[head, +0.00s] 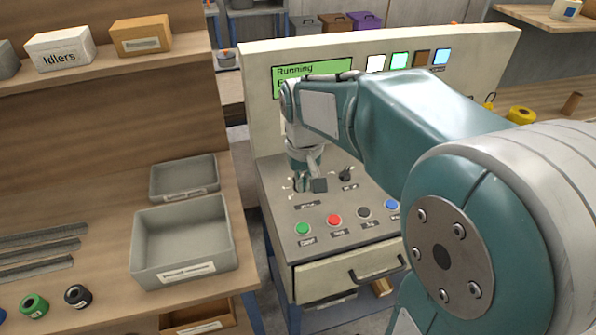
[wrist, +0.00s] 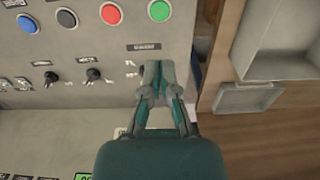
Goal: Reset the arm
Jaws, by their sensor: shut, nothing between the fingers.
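My arm reaches across the head view from the right, over the machine's control panel (head: 335,195). My gripper (head: 302,184) points down at the panel's left part. In the wrist view my gripper (wrist: 157,68) has its fingertips together with nothing between them. It is over the panel's edge area, close to the green button (wrist: 159,11). The fingers hide the panel directly beneath them, so I cannot tell whether they touch it. Two black knobs (wrist: 93,75) (wrist: 51,78) show beside the gripper. The machine's screen (head: 300,72) is green and reads "Running".
Green (head: 303,228), red (head: 335,220), black and blue buttons line the panel's front. A drawer (head: 345,275) is below. A grey bin (head: 182,245) and a smaller tray (head: 184,178) stand on the wooden table at left. A yellow tape roll (head: 521,115) lies at right.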

